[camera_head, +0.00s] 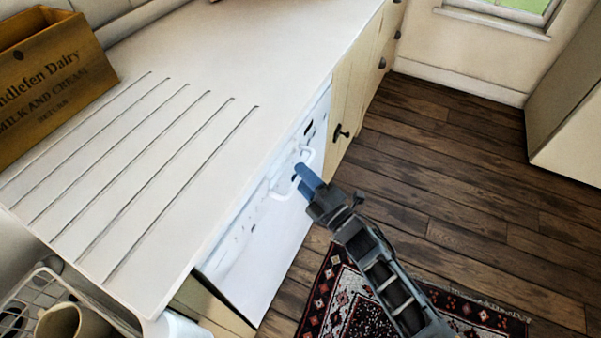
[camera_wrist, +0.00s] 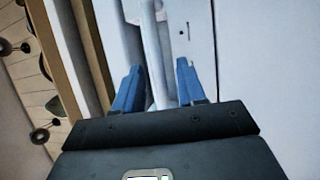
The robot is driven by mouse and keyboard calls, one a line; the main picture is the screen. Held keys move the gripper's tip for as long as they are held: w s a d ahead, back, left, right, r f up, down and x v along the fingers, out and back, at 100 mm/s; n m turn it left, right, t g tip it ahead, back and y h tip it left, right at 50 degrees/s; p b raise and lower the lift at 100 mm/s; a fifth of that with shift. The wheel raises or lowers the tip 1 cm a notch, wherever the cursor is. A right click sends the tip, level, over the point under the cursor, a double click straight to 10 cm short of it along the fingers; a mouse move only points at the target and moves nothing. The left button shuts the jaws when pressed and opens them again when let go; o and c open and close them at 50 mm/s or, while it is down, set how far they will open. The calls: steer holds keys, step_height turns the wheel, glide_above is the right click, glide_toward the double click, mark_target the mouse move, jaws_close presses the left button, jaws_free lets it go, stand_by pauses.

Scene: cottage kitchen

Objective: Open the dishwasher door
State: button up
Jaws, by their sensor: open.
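The white dishwasher (camera_head: 258,258) sits under the counter, and its door looks shut and upright. Its white handle (camera_head: 279,190) runs along the upper front of the door. My gripper (camera_head: 306,180) is at the handle, with blue fingers pointing at the door. In the wrist view my gripper (camera_wrist: 158,88) is open, with one blue finger on each side of the white handle bar (camera_wrist: 155,60). I cannot tell whether either finger touches the bar. Part of the handle is hidden behind my fingers in the head view.
The counter (camera_head: 215,70) with drain grooves lies above the dishwasher. A wooden crate (camera_head: 50,85) stands on it at the left. Cream cabinets (camera_head: 352,95) with dark knobs adjoin the dishwasher. A patterned rug (camera_head: 345,305) lies on the wooden floor (camera_head: 450,180), which is otherwise clear.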

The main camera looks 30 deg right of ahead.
steer(key=shift+w+a+r, duration=0.1)
steer(key=shift+w, duration=0.4)
jaws_close()
stand_by(0.3)
